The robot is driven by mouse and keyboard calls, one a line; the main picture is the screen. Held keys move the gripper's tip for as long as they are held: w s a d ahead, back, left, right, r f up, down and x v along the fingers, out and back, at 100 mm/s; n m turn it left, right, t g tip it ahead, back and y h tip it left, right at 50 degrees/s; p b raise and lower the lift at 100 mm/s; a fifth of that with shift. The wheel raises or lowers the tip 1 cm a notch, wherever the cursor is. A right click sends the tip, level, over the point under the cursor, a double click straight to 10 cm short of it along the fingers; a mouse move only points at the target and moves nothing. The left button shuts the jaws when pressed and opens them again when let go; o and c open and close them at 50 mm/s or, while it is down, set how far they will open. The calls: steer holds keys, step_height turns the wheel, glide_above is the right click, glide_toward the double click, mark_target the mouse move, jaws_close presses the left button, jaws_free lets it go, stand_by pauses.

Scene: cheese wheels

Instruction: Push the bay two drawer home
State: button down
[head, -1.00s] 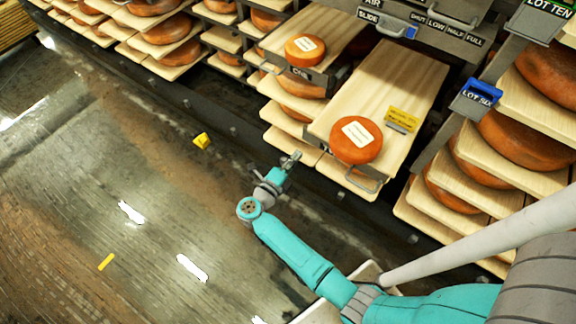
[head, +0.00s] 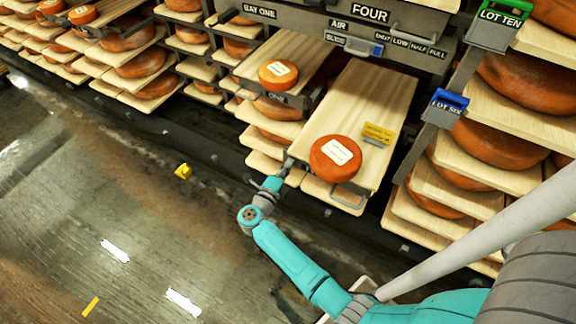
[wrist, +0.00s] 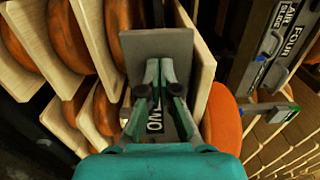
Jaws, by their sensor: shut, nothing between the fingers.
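The bay two drawer, a pale wooden board (head: 375,95) with a grey front, sticks well out from the rack. An orange cheese wheel (head: 335,158) with a white label lies near its front end, and a yellow tag (head: 378,133) stands behind it. A grey handle (head: 350,203) hangs at the front. My gripper (head: 288,165) is shut and empty at the left part of the drawer front. In the wrist view the shut fingers (wrist: 163,72) point at the grey front plate (wrist: 150,43), partly covering the word TWO. I cannot tell whether they touch it.
The bay one drawer (head: 245,75), with a smaller cheese (head: 278,74), sticks out less, to the left. Shelves of cheese wheels (head: 490,155) stand to the right. A slide control (head: 362,46) sits above. A yellow block (head: 183,171) lies on the otherwise open floor.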

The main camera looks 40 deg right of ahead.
steer(key=x, duration=2.6)
steer(key=shift+f, duration=0.1)
steer(key=shift+d, duration=0.25)
steer(key=shift+w+d, duration=0.1)
